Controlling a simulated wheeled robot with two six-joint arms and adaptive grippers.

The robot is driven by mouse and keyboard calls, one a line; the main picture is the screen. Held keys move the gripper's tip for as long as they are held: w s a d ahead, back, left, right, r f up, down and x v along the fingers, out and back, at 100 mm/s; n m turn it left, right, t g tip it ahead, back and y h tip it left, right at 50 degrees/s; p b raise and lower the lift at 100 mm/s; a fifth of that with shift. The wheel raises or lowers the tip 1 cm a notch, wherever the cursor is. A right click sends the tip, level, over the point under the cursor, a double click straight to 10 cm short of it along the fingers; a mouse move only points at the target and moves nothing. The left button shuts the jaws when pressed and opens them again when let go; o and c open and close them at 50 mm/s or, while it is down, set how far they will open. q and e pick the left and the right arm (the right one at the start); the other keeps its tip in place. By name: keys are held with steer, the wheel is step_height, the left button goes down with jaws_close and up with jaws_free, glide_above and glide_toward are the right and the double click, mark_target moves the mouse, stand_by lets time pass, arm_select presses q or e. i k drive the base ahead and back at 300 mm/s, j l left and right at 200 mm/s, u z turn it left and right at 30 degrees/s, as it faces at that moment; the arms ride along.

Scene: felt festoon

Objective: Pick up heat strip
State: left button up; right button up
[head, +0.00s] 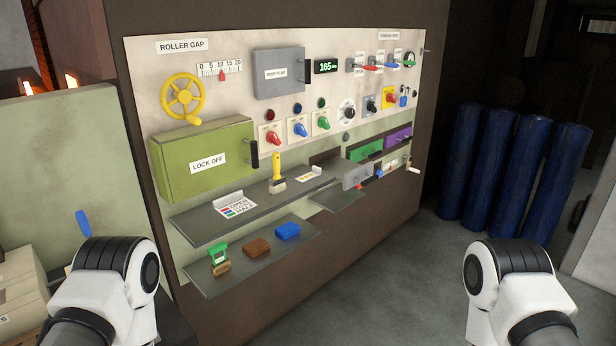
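No object here is labelled heat strip, and I cannot tell for sure which one it is. A small white card with yellow marks (308,175) lies on the upper grey shelf, to the right of a yellow-handled brush (277,170). A larger white card with coloured bars (237,206) lies on the same shelf, to the left of the brush. White and black links of my two arms show at the lower left and lower right. Neither gripper can be seen.
The upper shelf (205,228) is under a green LOCK OFF box (205,160). A lower shelf (245,270) holds a green-handled stamp or brush (220,258), a brown block (257,247) and a blue block (287,231). Blue rolls (500,165) stand at right; floor between is clear.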

mark_target(317, 171)
steer(key=i+l+u, duration=0.1)
steer(key=i+l, duration=0.15)
steer(key=i+l+u, duration=0.1)
steer(key=i+l, duration=0.15)
steer(key=l, duration=0.15)
steer(key=i+l, duration=0.25)
steer(key=i+l+u, duration=0.15)
steer(key=l, duration=0.35)
steer(key=i+l+u, duration=0.1)
steer(key=i+l, duration=0.15)
steer(key=i+l+u, duration=0.1)
steer(key=l, duration=0.4)
steer(key=i, duration=0.1)
